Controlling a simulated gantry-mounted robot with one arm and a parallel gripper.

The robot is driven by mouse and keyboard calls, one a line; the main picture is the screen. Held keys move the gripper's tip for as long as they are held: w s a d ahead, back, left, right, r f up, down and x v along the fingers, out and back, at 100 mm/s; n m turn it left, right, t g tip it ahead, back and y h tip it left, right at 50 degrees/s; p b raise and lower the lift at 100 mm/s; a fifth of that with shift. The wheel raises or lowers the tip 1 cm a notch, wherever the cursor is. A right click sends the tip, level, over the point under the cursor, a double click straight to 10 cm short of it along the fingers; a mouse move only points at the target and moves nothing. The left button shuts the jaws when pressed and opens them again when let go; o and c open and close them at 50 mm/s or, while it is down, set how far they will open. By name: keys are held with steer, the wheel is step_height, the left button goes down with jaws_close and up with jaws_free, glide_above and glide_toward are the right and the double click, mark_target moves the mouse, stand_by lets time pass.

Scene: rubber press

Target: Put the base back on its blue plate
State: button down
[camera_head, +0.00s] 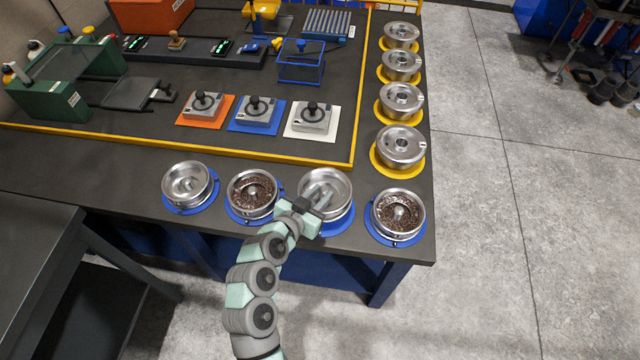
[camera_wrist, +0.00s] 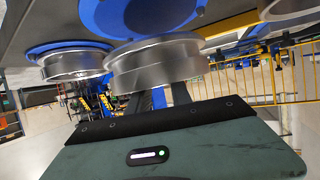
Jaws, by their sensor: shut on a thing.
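A round silver metal base (camera_head: 325,185) with an empty bowl is in my gripper (camera_head: 316,204), at the front of the bench. Its blue plate (camera_head: 340,222) lies below it and shows past its front and right edges. In the wrist view, my gripper (camera_wrist: 160,92) is shut on the wall of the base (camera_wrist: 150,66). The blue plate (camera_wrist: 140,14) shows largely bare there, and the base looks raised off it. The exact gap is hard to judge. The far side of the grip is hidden.
On the left, an empty base (camera_head: 186,186) and a base with brown granules (camera_head: 252,193) stand on blue plates. Another granule-filled base (camera_head: 398,214) stands to the right, near the bench corner. Several lidded metal parts (camera_head: 401,146) on yellow plates line the right edge.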

steer(key=shift+f+b, duration=0.4)
steer(key=shift+f, duration=2.05)
steer(key=shift+w, duration=0.15)
steer(key=c, duration=1.2)
jaws_free()
steer(key=shift+f, duration=0.1)
steer(key=shift+o, duration=0.2)
